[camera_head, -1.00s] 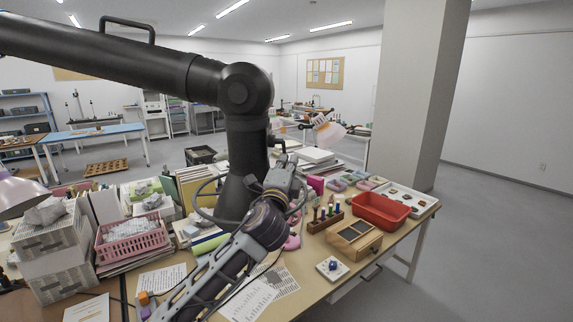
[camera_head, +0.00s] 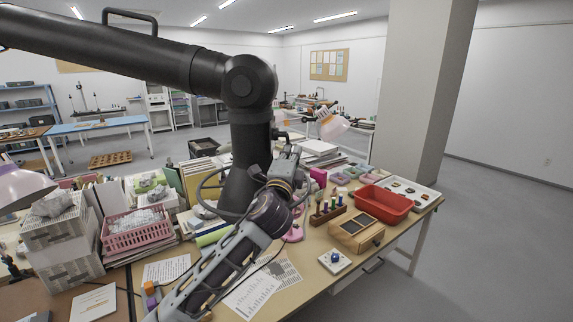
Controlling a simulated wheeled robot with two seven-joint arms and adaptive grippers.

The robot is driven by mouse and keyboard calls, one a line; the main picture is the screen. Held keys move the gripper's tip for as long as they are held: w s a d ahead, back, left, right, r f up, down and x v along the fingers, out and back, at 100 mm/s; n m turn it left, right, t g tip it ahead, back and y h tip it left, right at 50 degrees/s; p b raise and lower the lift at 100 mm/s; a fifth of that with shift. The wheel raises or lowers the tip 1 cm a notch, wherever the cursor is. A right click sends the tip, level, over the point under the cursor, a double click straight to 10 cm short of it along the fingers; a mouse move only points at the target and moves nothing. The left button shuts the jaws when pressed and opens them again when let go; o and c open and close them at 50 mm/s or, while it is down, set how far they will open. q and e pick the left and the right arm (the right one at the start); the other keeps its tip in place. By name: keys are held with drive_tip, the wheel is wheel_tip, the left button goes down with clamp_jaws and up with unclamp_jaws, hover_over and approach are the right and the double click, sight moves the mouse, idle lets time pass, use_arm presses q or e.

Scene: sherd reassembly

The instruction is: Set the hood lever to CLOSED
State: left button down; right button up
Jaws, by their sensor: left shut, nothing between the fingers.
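I cannot make out a hood lever or its CLOSED mark anywhere in the camera_head view. My left arm comes in from the upper left, bends at the elbow, and reaches down over the table. My left gripper (camera_head: 172,308) points to the lower left, low in the picture above the table's near part. It is shut, with nothing held; its tips are near the bottom edge and hard to see. My right gripper is not in view.
The table holds a pink basket (camera_head: 136,231), a red tray (camera_head: 383,204), a wooden box (camera_head: 356,232), a white plate with a blue knob (camera_head: 334,261) and printed sheets (camera_head: 262,287). A pillar (camera_head: 425,90) stands behind at the right. The floor at the right is clear.

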use_arm(q)
drive_tip(key=shift+s, duration=0.15)
drive_tip(key=shift+s+r+v, duration=0.1)
drive_tip(key=shift+r+v, duration=0.4)
drive_tip(key=shift+v, duration=1.8)
drive_tip(key=shift+s+r+v, duration=0.15)
drive_tip(key=shift+r+v, duration=0.3)
drive_tip(key=shift+v, duration=1.9)
drive_tip(key=shift+s+r+v, duration=0.1)
drive_tip(key=shift+r+v, duration=0.4)
drive_tip(key=shift+v, duration=1.8)
drive_tip(key=shift+s+a, duration=0.15)
drive_tip(key=shift+s, duration=0.05)
